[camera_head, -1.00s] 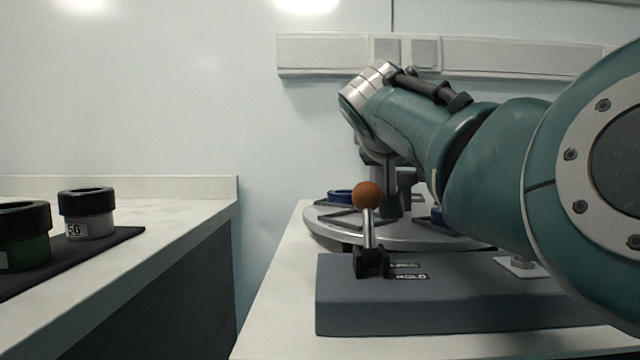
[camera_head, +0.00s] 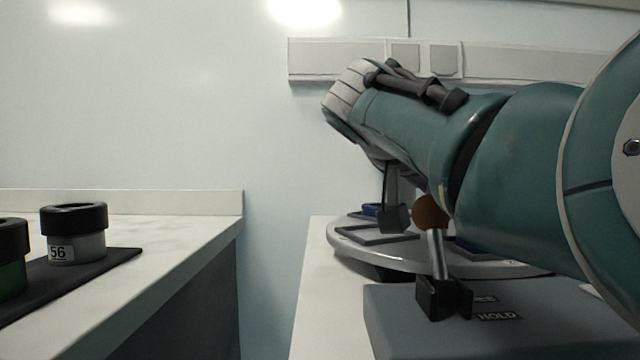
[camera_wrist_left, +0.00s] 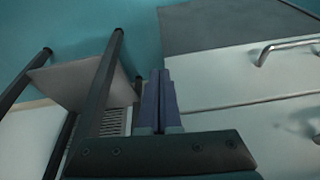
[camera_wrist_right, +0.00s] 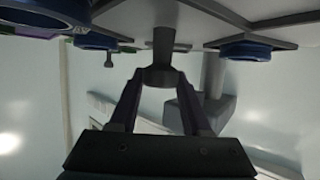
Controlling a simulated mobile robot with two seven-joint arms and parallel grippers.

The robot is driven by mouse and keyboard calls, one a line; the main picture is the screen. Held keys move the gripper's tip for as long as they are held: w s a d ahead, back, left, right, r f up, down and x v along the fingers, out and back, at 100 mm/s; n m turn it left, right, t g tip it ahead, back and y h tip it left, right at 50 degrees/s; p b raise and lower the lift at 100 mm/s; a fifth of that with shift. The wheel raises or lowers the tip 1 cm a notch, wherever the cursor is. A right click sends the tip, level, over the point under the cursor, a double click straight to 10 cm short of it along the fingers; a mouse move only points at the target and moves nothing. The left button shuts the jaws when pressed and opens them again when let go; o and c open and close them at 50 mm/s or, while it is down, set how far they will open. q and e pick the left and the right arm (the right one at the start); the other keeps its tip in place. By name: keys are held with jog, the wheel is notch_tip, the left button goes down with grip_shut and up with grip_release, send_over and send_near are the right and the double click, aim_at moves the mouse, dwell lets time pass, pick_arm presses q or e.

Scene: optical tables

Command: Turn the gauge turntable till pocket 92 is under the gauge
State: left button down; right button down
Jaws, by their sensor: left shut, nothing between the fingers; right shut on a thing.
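The turntable is a grey disc with a raised rim (camera_head: 460,262), partly hidden by my right arm and the lever. A blue ring (camera_head: 372,210) shows at its left edge. No pocket number is readable, and I cannot make out the gauge in the head view. My right gripper (camera_head: 394,215) reaches down to the disc. In the right wrist view its fingers (camera_wrist_right: 160,82) are shut on a dark grey knob (camera_wrist_right: 163,50) at the disc, with blue rings (camera_wrist_right: 245,48) on either side. My left gripper (camera_wrist_left: 160,76) is shut and empty, away from the turntable.
A lever with an orange-brown ball (camera_head: 430,212) stands nearly upright on a grey box marked HOLD (camera_head: 498,317), in front of the disc and close to my right arm. On the left bench, a jar marked 56 (camera_head: 74,236) and a green jar (camera_head: 12,262) stand on a dark mat (camera_head: 90,270).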

pick_arm(q)
jog(key=shift+a, duration=0.1)
pick_arm(e)
jog(key=shift+f, duration=0.2)
jog(key=shift+c, duration=1.8)
grip_release()
jog(key=shift+r, duration=0.15)
pick_arm(q)
jog(key=shift+r, duration=0.1)
pick_arm(e)
jog(key=shift+r, duration=0.1)
